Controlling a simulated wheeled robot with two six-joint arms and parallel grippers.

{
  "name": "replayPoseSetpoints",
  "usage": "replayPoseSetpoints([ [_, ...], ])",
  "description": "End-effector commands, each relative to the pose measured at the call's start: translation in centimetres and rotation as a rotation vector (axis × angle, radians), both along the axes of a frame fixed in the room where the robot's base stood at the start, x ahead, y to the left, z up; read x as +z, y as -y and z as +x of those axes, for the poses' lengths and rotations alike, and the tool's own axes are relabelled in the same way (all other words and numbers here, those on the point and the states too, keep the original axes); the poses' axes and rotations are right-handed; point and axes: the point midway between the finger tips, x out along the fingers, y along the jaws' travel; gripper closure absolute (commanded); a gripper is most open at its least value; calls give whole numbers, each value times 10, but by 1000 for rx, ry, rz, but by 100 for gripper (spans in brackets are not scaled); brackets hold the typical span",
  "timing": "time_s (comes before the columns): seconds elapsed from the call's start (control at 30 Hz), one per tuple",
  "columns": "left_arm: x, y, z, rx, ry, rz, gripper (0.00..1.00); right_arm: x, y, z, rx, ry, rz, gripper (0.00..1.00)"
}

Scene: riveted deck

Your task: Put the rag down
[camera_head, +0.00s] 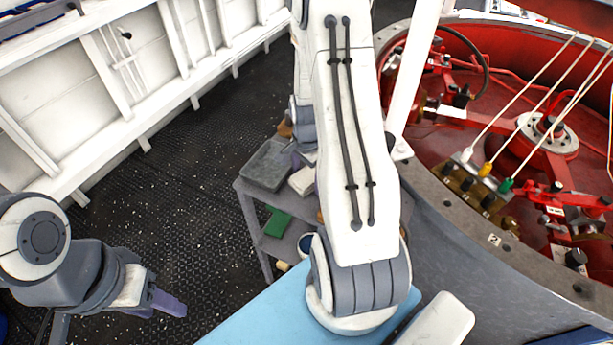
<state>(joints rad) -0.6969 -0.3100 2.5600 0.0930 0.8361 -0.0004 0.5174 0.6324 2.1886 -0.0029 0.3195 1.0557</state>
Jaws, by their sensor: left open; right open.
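No rag can be told for certain. A pale, block-like thing (303,180) that may be a folded rag lies on top of the grey cart (245,187), partly hidden by my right arm. A flat green thing (276,222), perhaps a cloth, lies on the cart's lower shelf. My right gripper (303,156) is open, just above the pale thing and mostly hidden behind my own arm. I cannot tell whether it touches it. My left gripper (168,303) is open and empty over the dark deck at the lower left, well away from the cart.
A grey tray (267,164) sits on the cart's left part. A dark-rimmed round container (305,244) stands low by the cart. A large round red housing (520,110) with a grey rim fills the right. A white ribbed wall (120,80) runs along the left. The deck (190,190) between is clear.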

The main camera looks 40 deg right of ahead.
Motion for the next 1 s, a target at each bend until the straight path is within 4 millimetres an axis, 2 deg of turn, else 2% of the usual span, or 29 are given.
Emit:
replayPoseSetpoints([
  [0.17,2,0,0,0,0,0,50,7,0,0,-1,-1,0,0],
  [0.23,1,0,0,0,0,0,50,16,0,0,-1,2,-1,0],
  [0.5,-1,0,0,0,0,0,50,74,1,1,-1,5,-3,0],
  [0.7,-1,0,0,0,0,0,50,108,0,0,0,1,-1,0],
  [0.8,-1,0,0,0,0,0,50,118,0,0,0,1,0,0],
  [1.0,-1,0,0,0,0,0,50,123,0,0,0,-2,1,0],
])
